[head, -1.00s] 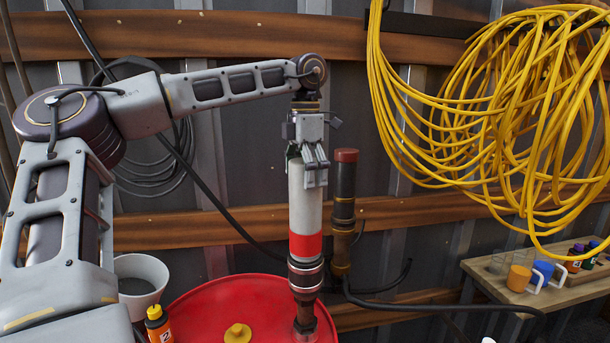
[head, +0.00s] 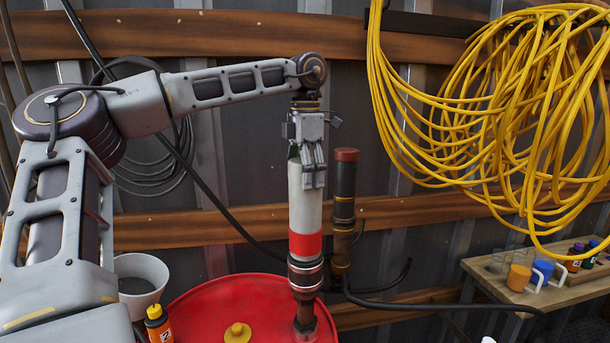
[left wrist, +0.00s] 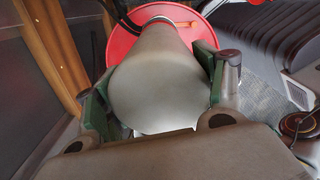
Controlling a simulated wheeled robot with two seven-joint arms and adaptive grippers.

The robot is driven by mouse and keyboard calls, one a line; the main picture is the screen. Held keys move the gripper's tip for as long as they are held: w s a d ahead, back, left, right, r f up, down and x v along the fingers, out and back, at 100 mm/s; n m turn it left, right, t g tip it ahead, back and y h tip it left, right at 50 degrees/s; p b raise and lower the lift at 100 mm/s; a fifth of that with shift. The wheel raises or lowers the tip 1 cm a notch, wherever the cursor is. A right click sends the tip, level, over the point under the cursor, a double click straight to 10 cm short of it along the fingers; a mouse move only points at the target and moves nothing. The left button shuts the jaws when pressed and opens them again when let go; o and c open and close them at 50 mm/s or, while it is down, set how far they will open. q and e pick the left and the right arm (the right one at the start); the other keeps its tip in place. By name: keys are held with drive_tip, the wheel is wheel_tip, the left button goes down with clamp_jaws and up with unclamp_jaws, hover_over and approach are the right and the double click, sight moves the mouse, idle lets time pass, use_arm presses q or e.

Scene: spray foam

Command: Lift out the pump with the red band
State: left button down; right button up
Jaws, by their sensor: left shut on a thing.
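The pump with the red band (head: 305,244) stands upright in the red drum (head: 215,298). It has a pale upper body, a red band and a dark lower collar. Its lower end meets the drum top; what is inside the drum is hidden. My left gripper (head: 308,180) is shut on the top of this pump from above. In the left wrist view the pump's pale end (left wrist: 160,90) fills the space between the fingers, with the red drum below. My right gripper does not show in either view.
A dark pump with a red-brown cap (head: 344,200) stands just behind to the right, with a black hose. A yellow cap (head: 237,333) sits on the drum. A white bucket (head: 140,285) and an orange bottle (head: 158,325) are at left. A yellow cable coil (head: 500,120) hangs at right.

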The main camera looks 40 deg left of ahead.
use_arm(q)
drive_tip(key=shift+w+a+r, duration=0.1)
drive_tip(key=shift+w+r, duration=0.05)
drive_tip(key=shift+r, duration=0.15)
drive_tip(key=shift+r, duration=6.25)
